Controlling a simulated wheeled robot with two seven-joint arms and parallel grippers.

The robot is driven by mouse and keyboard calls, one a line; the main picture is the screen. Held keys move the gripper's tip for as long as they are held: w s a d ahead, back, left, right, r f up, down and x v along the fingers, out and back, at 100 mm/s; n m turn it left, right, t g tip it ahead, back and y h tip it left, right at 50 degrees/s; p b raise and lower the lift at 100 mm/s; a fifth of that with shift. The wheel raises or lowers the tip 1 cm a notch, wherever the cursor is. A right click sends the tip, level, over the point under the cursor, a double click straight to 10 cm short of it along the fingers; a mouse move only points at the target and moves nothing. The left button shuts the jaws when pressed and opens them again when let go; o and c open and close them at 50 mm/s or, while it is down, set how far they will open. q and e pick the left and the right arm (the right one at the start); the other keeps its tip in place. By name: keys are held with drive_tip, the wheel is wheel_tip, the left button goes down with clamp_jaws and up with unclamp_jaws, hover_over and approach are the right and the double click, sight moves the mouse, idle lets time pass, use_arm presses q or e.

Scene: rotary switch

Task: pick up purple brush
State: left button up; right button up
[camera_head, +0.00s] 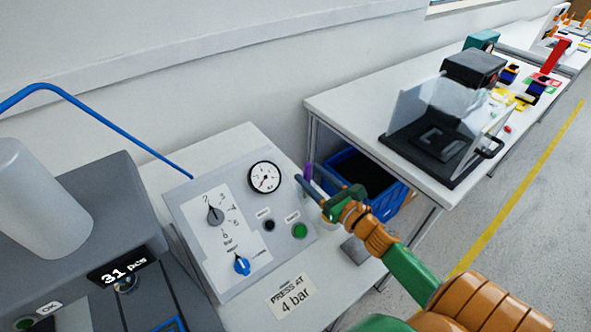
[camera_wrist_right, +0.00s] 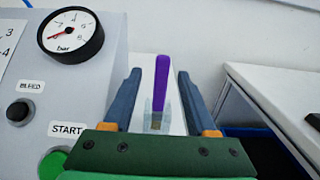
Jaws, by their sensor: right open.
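The purple brush (camera_wrist_right: 161,85) stands roughly upright in the right wrist view, between the two blue fingers of my right gripper (camera_wrist_right: 157,78). There is a visible gap on each side of it. Its lower end is at a small translucent grey piece (camera_wrist_right: 157,122); whether this is a holder or part of the brush I cannot tell. In the head view only a little of the brush (camera_head: 308,170) shows beside the fingers of my right gripper (camera_head: 305,179), which is open and empty. My left gripper is not in view.
The grey control panel (camera_head: 235,262) with gauge (camera_head: 265,178), knobs and green start button (camera_head: 299,231) stands close to the left of my right gripper. A blue crate (camera_head: 335,163) sits under the neighbouring white table (camera_head: 345,103). The wall is behind.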

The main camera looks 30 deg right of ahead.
drive_tip(key=shift+w+r, duration=0.15)
drive_tip(key=shift+w, duration=0.6)
drive_tip(key=w, duration=0.2)
drive_tip(key=w+f, duration=0.1)
drive_tip(key=w, duration=0.1)
drive_tip(key=shift+w+a, duration=0.1)
drive_tip(key=shift+a, duration=0.05)
drive_tip(key=shift+r, duration=0.1)
drive_tip(key=shift+c, duration=0.8)
drive_tip(key=shift+s, duration=0.2)
clamp_jaws()
